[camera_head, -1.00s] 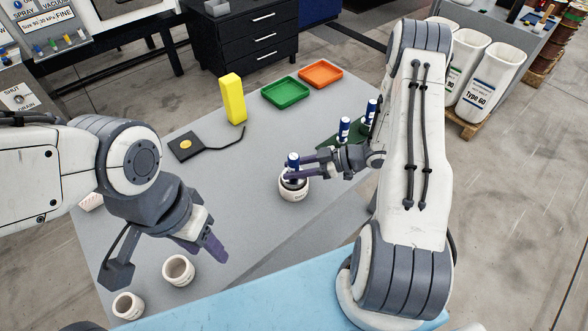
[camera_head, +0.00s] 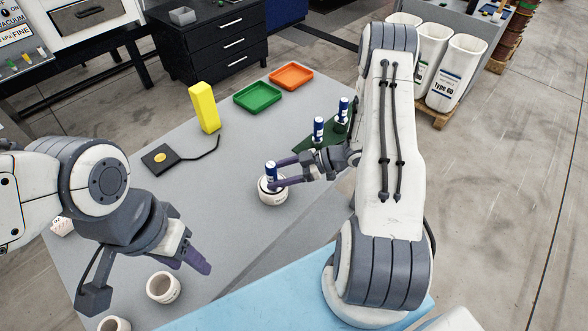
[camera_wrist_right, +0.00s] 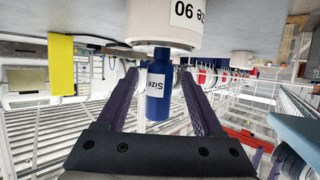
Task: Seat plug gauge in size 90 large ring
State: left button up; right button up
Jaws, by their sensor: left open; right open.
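A blue plug gauge (camera_head: 271,168) with a white label stands upright in the mouth of a white ring (camera_head: 273,195) on the grey table. In the right wrist view, the ring (camera_wrist_right: 165,25) reads "Size 90" upside down. The blue handle (camera_wrist_right: 159,95) extends from it there. My right gripper (camera_wrist_right: 158,74) is open, with one finger on each side of the handle and its tips close to the ring; how deep the gauge sits is hidden inside the ring. My left gripper (camera_head: 198,260) is open and empty, above the table at the left front.
Two more white rings (camera_head: 163,287) (camera_head: 114,325) stand at the front left. Two blue-topped gauges (camera_head: 318,130) (camera_head: 342,110) stand on a green holder (camera_head: 310,146) behind my right gripper.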

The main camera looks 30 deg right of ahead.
jog(key=b+v, duration=0.3)
jog(key=v, duration=0.7)
jog(key=w+a+r+t+h, duration=0.1)
jog(key=w+a+r+h, duration=0.15)
jog(key=w, duration=0.35)
jog(key=w+a+r+t+h, duration=0.1)
jog(key=w+a+r+h, duration=0.1)
jog(key=w+h, duration=0.3)
jog(key=w+a+r+m+h, duration=0.2)
jog(key=a+r+m+h, duration=0.1)
jog(key=a+r, duration=0.25)
jog(key=s+a+r+m+g, duration=0.1)
jog(key=s+a, duration=0.3)
jog(key=s, duration=0.6)
jog(key=s+a+r+m+g, duration=0.1)
jog(key=s+a+g, duration=0.3)
jog(key=s, duration=0.7)
jog(key=s+a+r+g, duration=0.1)
jog(key=s+a, duration=0.4)
jog(key=s, duration=0.6)
jog(key=shift+a+m+g+h, duration=0.35)
jog(key=shift+a+m+g, duration=0.05)
jog(key=shift+g, duration=0.4)
jog(key=shift+s, duration=0.15)
